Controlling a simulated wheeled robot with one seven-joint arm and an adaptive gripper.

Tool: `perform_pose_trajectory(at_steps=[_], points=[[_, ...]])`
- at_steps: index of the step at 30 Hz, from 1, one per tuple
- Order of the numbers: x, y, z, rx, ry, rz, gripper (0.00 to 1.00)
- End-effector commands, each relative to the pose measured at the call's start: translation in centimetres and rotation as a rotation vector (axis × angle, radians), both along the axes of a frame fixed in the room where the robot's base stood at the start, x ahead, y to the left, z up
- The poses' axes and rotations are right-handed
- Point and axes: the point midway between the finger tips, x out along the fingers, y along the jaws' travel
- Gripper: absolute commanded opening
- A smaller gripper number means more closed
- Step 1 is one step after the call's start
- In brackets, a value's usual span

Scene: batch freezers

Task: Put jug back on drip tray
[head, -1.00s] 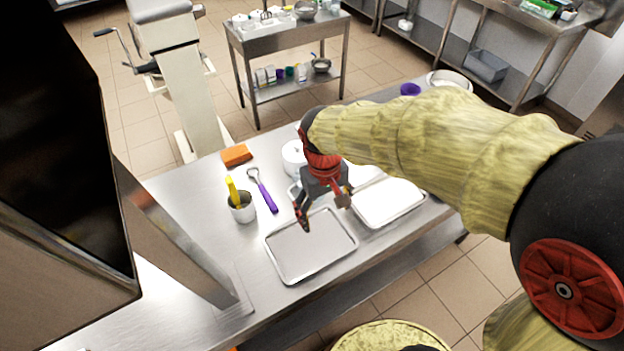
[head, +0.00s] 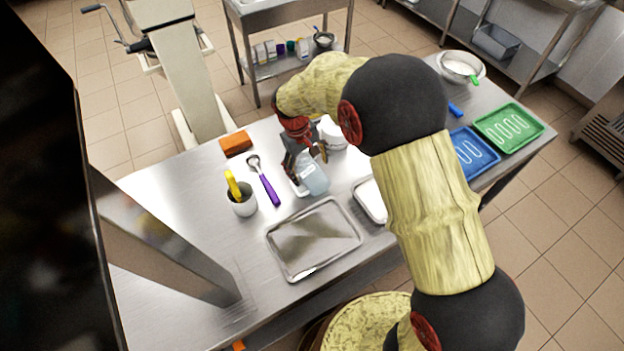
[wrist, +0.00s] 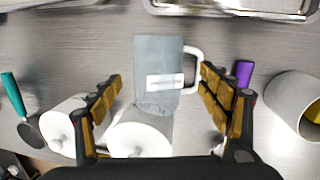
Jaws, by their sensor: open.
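The jug is grey and translucent, with a white handle and a pale label. It stands on the steel table behind the bare metal tray in the head view (head: 316,181). In the wrist view the jug (wrist: 158,68) shows between my fingers, its handle towards the right finger. My gripper (head: 305,168) is open above the jug, and its fingers spread either side of it in the wrist view (wrist: 160,92). I see no clear contact. The rimmed metal tray (head: 315,240) is empty. A second tray (head: 369,201) is partly hidden by my arm. I cannot tell which is the drip tray.
A white lidded pot (wrist: 140,135) stands close to the jug, with another (wrist: 72,127) beside it. A purple-handled tool (head: 268,186), a cup with yellow handles (head: 243,205) and an orange block (head: 236,143) lie left. Blue (head: 470,155) and green (head: 508,128) trays lie right.

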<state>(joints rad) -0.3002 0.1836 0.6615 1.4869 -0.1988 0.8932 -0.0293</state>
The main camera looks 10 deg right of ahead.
Motion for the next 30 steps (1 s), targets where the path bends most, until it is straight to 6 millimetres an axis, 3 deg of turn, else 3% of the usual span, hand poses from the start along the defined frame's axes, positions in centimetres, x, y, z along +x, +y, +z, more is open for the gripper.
perform_pose_trajectory(at_steps=[9,16,30], points=[[0.2,-1.0,-4.1,0.0,0.001,-0.001,0.77],[0.1,-1.0,-4.3,0.0,0.0,0.0,0.77],[0.1,-1.0,-4.2,0.0,0.0,0.0,0.5]])
